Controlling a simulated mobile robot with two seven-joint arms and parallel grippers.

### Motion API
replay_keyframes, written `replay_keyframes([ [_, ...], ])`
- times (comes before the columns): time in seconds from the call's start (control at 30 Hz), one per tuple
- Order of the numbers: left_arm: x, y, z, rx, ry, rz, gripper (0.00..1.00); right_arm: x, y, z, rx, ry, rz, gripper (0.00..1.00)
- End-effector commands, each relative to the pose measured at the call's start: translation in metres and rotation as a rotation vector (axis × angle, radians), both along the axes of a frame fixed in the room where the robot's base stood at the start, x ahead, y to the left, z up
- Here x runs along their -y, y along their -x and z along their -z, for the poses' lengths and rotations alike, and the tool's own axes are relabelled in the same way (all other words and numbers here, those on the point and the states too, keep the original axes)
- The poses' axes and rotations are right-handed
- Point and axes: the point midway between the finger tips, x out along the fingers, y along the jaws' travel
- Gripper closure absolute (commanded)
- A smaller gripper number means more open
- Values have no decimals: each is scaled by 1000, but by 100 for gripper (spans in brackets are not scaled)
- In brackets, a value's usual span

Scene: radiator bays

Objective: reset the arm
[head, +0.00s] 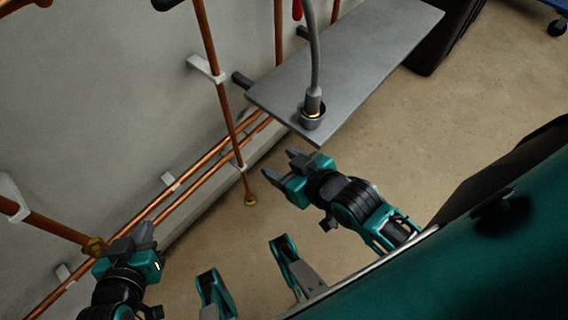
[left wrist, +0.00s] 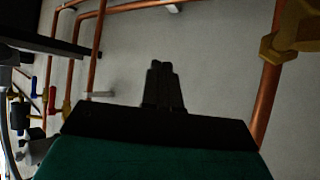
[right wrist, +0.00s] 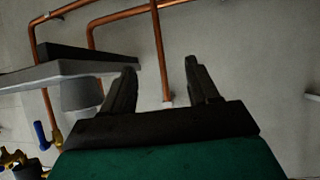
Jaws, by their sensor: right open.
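My left gripper (head: 143,234) is at the lower left of the head view, beside a copper pipe end with a brass fitting (head: 95,246). In the left wrist view its fingers (left wrist: 163,85) are together with nothing visible between them, and the brass fitting shows at the upper right (left wrist: 290,30). My right gripper (head: 283,166) is in the middle of the head view, below and in front of the grey shelf's near corner. In the right wrist view its fingers (right wrist: 160,85) stand apart and empty, with a copper pipe behind them.
The grey shelf (head: 375,60) carries a grey cup-like holder (head: 313,117) with a flexible stem in it. Copper pipes (head: 215,70) run up and along the wall. A black object (head: 445,40) stands beyond the shelf. The floor at right (head: 470,110) is clear.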

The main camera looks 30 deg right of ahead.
Motion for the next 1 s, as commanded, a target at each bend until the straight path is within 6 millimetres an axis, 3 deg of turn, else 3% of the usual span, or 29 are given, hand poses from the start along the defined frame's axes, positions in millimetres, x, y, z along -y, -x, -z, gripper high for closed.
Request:
replay_keyframes([
  [0.17,0,0,0,1,0,0,100,-5,9,8,-56,-39,13,40],
  [0.43,0,0,-10,2,1,-1,100,-3,8,-1,-52,-32,13,40],
  [0.7,-8,1,-79,16,-12,-18,100,9,14,-62,-53,-8,33,40],
  [0.9,-23,11,-108,0,-42,-41,100,18,19,-102,-48,9,46,40],
  [1.0,-27,14,-118,1,-49,-46,100,21,20,-112,-42,17,50,40],
])
